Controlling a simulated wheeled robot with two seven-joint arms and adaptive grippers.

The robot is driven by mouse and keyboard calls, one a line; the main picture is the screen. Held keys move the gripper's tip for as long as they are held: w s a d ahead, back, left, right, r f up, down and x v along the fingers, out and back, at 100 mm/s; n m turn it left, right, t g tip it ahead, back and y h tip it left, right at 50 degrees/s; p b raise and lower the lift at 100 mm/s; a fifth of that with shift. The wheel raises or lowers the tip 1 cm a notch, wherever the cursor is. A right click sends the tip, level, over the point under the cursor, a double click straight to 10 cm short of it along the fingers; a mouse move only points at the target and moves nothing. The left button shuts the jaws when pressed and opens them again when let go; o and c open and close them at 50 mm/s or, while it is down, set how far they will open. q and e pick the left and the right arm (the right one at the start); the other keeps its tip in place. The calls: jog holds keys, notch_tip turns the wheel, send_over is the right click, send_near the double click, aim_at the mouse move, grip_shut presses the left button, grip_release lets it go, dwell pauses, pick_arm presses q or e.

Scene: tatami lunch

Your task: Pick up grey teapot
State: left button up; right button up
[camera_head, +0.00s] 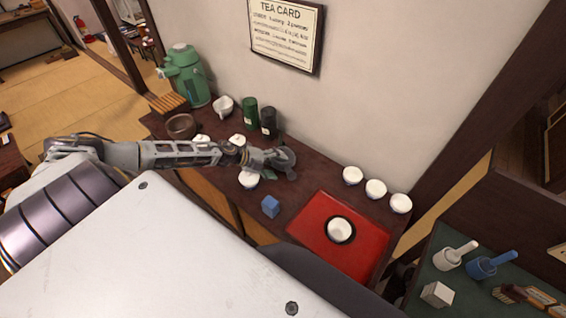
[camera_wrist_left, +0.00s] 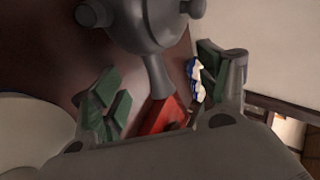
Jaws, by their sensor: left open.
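The grey teapot (camera_head: 287,158) stands on the dark wooden counter, just beyond my left gripper (camera_head: 268,163), which partly hides it. In the left wrist view the round teapot body (camera_wrist_left: 155,22) fills the top middle. A flared grey stem, its side handle by the look of it, points down between the green-padded fingers of my left gripper (camera_wrist_left: 162,88). The fingers are open on either side of this stem. No contact shows. My right gripper is not in view.
Dark green (camera_head: 250,113) and black (camera_head: 269,122) canisters stand behind.

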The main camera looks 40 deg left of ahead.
aim_at(287, 168)
pick_arm(q)
jog(key=shift+b+x, duration=0.8)
jog(key=shift+x, duration=1.45)
jog(key=shift+w+d+f, duration=0.15)
jog(key=shift+w+f, duration=0.05)
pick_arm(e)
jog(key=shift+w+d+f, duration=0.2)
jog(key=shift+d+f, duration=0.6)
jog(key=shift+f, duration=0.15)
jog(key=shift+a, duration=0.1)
